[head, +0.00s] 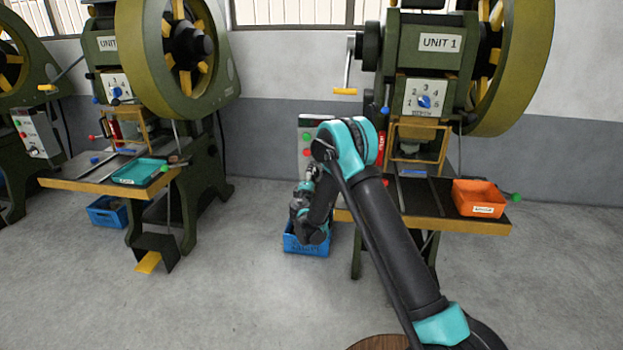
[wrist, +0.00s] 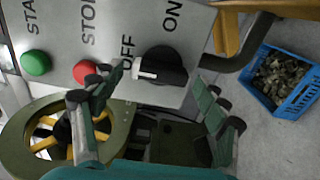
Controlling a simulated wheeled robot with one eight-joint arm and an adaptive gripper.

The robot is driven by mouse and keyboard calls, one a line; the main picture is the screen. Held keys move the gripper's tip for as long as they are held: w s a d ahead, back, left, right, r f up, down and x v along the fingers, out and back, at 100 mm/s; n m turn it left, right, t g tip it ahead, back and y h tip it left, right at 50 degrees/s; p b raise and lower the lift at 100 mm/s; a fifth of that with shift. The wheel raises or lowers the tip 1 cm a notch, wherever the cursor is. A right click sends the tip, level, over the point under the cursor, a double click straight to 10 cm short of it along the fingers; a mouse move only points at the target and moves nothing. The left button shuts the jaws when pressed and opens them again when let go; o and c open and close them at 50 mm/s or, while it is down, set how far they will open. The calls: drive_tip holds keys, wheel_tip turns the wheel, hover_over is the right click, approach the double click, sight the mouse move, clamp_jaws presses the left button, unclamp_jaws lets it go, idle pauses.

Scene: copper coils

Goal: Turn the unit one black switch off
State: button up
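The black switch (wrist: 161,66) is a round knob with a white mark on a pale panel (wrist: 188,40) in the wrist view. Its white mark points left, to the side where OFF is printed; ON is printed above it. My gripper (wrist: 150,90) is open, with one finger on each side below the knob. No clear contact shows. In the head view the panel (head: 303,126) stands beside the green press labelled UNIT 1 (head: 440,43). My arm hides the switch there, and my fingertips cannot be made out.
A green button (wrist: 36,63) and a red STOP button (wrist: 84,71) sit left of the switch. A blue crate (wrist: 296,97) of metal pieces stands on the floor. An orange bin (head: 480,198) is on the press table. Another press (head: 108,43) stands left, with open floor between.

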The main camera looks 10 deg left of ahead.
drive_tip(key=s, duration=1.2)
drive_tip(key=shift+a, duration=0.15)
